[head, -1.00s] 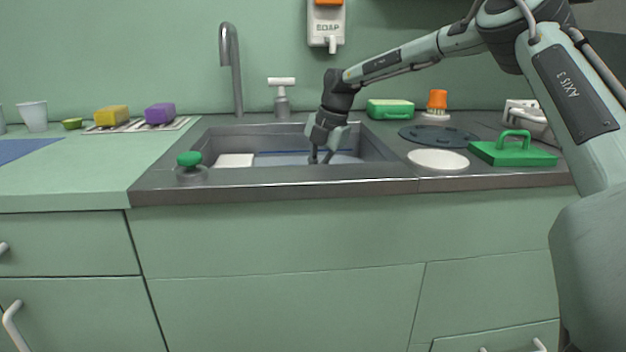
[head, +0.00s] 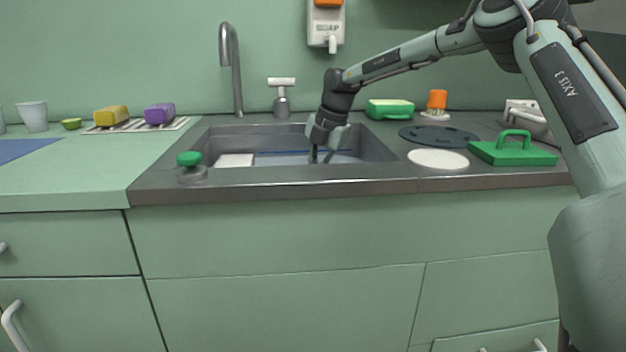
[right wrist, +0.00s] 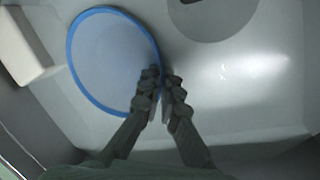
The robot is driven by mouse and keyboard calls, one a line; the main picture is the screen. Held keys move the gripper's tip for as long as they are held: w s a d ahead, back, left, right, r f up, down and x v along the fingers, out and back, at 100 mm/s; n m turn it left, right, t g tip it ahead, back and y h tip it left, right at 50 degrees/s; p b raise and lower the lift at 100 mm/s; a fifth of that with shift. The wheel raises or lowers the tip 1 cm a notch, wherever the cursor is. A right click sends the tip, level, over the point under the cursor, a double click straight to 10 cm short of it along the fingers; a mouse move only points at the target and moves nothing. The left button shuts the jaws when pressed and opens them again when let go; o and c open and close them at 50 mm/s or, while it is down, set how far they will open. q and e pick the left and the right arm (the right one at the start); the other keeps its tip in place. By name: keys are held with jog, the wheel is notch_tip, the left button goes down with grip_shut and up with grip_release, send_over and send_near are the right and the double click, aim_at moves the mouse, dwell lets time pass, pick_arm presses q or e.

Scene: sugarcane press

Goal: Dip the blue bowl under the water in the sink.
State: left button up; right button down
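The blue bowl (right wrist: 105,55) lies in the sink, seen from above in the right wrist view as a pale disc with a blue rim. In the head view only a thin blue line of its rim (head: 285,153) shows over the front edge of the sink (head: 270,178). My right gripper (right wrist: 162,72) reaches down into the sink at the bowl's right side. One finger is inside the rim and one outside, with the tips close together on the rim. A water surface is hard to make out. My left gripper is in neither view.
A white block (head: 235,160) is in the sink left of the bowl. The tap (head: 232,70) stands behind the sink. A green-topped knob (head: 189,159) is at its front left corner. A white disc (head: 438,160) and green lid (head: 512,152) lie to the right.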

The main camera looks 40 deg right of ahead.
jog(key=shift+s+a, duration=0.2)
jog(key=shift+s, duration=0.1)
jog(key=shift+w+d, duration=0.15)
jog(key=shift+w, duration=0.15)
dwell(0.6)
jog(key=shift+s+b, duration=0.3)
jog(key=shift+w, duration=0.3)
dwell(0.5)
